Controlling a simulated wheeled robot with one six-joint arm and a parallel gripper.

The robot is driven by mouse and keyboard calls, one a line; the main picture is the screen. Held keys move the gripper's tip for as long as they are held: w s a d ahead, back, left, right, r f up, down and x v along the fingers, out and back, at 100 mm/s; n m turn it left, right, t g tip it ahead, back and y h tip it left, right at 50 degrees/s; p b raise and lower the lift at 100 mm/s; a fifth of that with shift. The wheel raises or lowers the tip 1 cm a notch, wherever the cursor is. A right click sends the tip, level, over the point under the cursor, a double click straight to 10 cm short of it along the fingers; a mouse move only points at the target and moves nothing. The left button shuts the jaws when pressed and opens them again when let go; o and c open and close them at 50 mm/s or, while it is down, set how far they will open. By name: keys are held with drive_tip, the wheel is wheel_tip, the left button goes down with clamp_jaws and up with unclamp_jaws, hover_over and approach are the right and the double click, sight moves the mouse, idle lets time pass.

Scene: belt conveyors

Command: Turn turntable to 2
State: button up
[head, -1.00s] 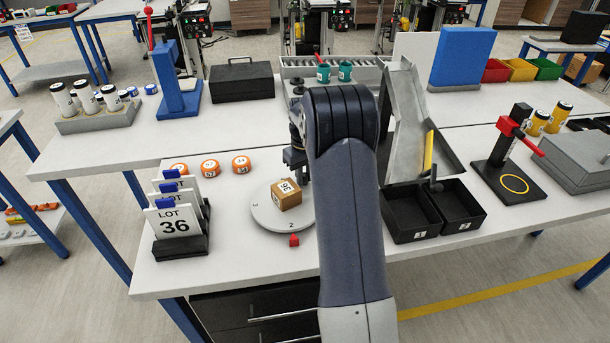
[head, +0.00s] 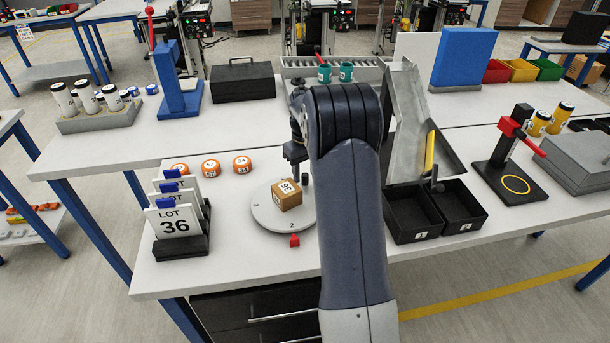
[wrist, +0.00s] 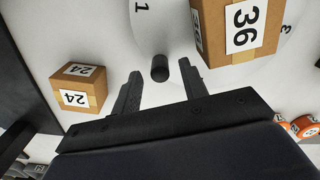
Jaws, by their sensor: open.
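The round grey turntable (head: 265,216) lies on the near bench, with its "2" mark close to the red pointer (head: 294,240) at its front edge. A cardboard box marked 36 (head: 287,195) sits on it and also shows in the wrist view (wrist: 236,30). A dark upright peg (head: 306,181) stands at the turntable's right side. In the wrist view, the peg (wrist: 159,66) shows between the tips of my open gripper (wrist: 161,74), with gaps on both sides. Marks 1 and 3 show there. My arm hides part of the turntable's right side in the head view.
A box marked 24 (wrist: 80,88) stands off the turntable. Lot cards (head: 178,222) stand to the left, orange pucks (head: 210,167) behind. Two black bins (head: 412,215) and a metal chute (head: 412,110) are to the right of my arm.

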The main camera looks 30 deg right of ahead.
wheel_tip(320, 180, up, 9)
drive_tip(key=shift+b, duration=0.35)
wheel_tip(320, 180, down, 11)
drive_tip(key=shift+r+p, duration=0.1)
drive_tip(key=shift+p, duration=0.5)
drive_tip(key=shift+s, duration=0.15)
